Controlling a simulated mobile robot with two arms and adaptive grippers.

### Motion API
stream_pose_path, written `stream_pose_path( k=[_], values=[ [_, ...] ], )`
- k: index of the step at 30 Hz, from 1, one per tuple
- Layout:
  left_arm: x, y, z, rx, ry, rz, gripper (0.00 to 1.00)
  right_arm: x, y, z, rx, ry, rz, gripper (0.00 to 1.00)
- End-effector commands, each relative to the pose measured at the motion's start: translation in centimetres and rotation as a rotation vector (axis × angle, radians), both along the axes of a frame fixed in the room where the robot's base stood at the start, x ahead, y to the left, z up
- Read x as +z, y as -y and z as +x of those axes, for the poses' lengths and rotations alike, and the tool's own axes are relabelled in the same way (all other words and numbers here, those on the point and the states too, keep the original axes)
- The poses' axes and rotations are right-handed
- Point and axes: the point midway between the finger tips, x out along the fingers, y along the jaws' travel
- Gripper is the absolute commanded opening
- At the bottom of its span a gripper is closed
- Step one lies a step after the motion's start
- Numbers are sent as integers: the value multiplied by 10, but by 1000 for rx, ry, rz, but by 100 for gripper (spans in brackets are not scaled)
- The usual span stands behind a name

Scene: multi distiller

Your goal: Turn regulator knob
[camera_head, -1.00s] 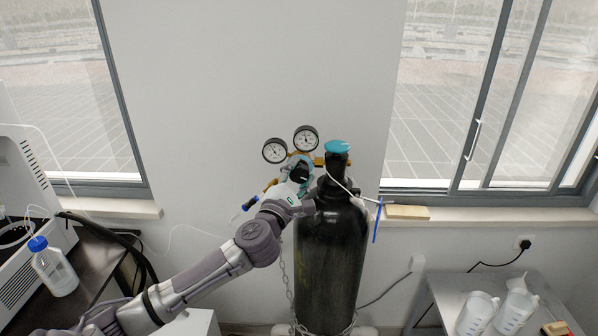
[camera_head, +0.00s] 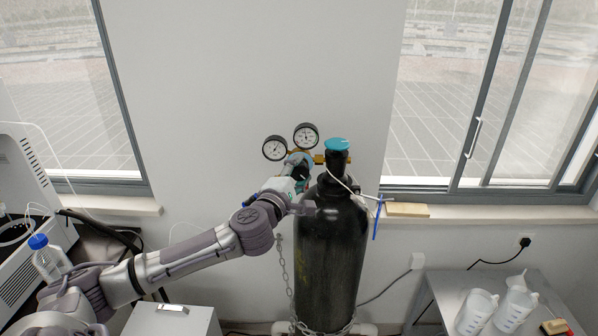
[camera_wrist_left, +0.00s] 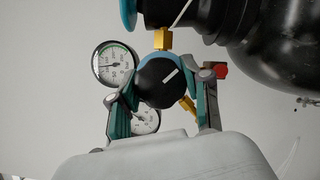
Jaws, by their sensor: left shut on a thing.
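The regulator knob (camera_wrist_left: 158,84) is round and black with a white line on its face, which slants up to the right in the left wrist view. My left gripper (camera_wrist_left: 162,92) has a finger on each side of the knob and is shut on it. In the head view my left gripper (camera_head: 299,174) is at the regulator, and its wrist hides most of the knob. Two round gauges, one upper (camera_head: 306,136) and one lower left (camera_head: 275,149), sit on the regulator. My right gripper is not in view.
A black gas cylinder (camera_head: 330,250) with a blue top (camera_head: 337,145) stands right beside the gripper, with a chain (camera_head: 284,270) around it. A tag on a cord hangs at its right. White jugs (camera_head: 478,312) stand on a table at the right. A window sill (camera_head: 500,214) lies behind.

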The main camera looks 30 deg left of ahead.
Motion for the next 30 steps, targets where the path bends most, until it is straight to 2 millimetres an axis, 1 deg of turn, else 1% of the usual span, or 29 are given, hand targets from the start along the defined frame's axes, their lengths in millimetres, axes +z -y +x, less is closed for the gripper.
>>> stream_pose_path(
  k=[3, 4, 8, 9, 15, 17, 20, 23, 26, 30],
  values=[
    [-2, 1, 0, -2, -3, -2, 13, 0, 0, 0, 0, 0, 0, 40],
    [-2, 1, 0, -2, -3, -2, 50, 0, 0, 0, 0, 0, 0, 40],
    [-1, 1, 0, -2, -2, -2, 72, 0, 0, 0, 0, 0, 0, 40],
    [-1, 1, 0, -2, -1, -2, 74, 0, 0, 0, 0, 0, 0, 40],
    [-1, 0, 0, -1, 0, -2, 74, 0, 0, 0, 0, 0, 0, 40],
    [-1, 0, 0, -1, 0, -2, 74, 0, 3, 1, 2, 1, -4, 40],
    [-1, 1, -4, -1, -2, 0, 74, 0, 5, 1, 3, 1, -5, 40],
    [-3, 3, -15, -2, -4, 1, 74, 0, 4, 1, 2, 1, -4, 40],
    [-4, 7, -34, -5, -5, 2, 74, 0, 3, 0, 2, 1, -3, 40],
    [-6, 12, -63, -5, -7, 0, 74, 0, 2, 0, 1, 1, -3, 40]
  ],
)
